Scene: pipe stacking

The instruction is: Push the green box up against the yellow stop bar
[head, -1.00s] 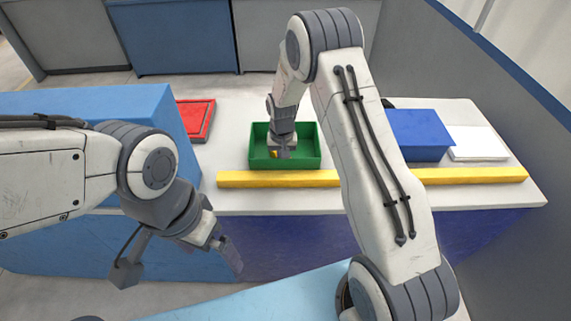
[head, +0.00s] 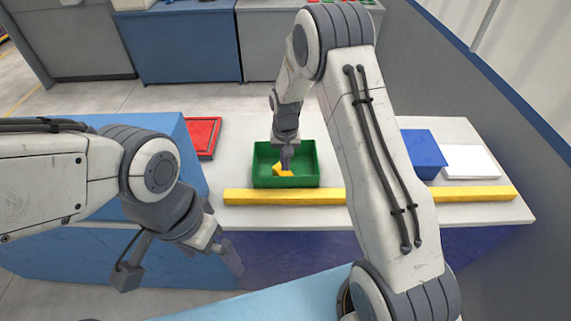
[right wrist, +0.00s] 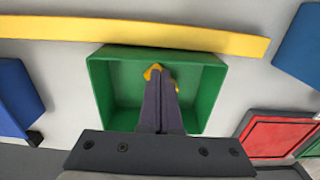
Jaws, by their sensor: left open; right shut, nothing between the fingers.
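The green box (head: 260,180) is an open tray lying behind the yellow stop bar (head: 240,197) on the pale table. Its near wall looks very close to the bar; I cannot tell whether they touch. The right wrist view shows the box (right wrist: 104,95) with its rim beside the bar (right wrist: 190,34). My right gripper (head: 287,165) is shut and empty, fingers pointing down inside the box; its fingers also show in the right wrist view (right wrist: 160,85). A small yellow piece (head: 281,170) lies by the fingertips, partly hidden. My left gripper (head: 232,258) is open, in front of the table.
A red tray (head: 203,136) lies left of the green box. A blue box (head: 424,152) and a white slab (head: 470,161) lie to its right. A large light-blue block (head: 190,170) stands at the left. Bare table separates the green box from the red tray.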

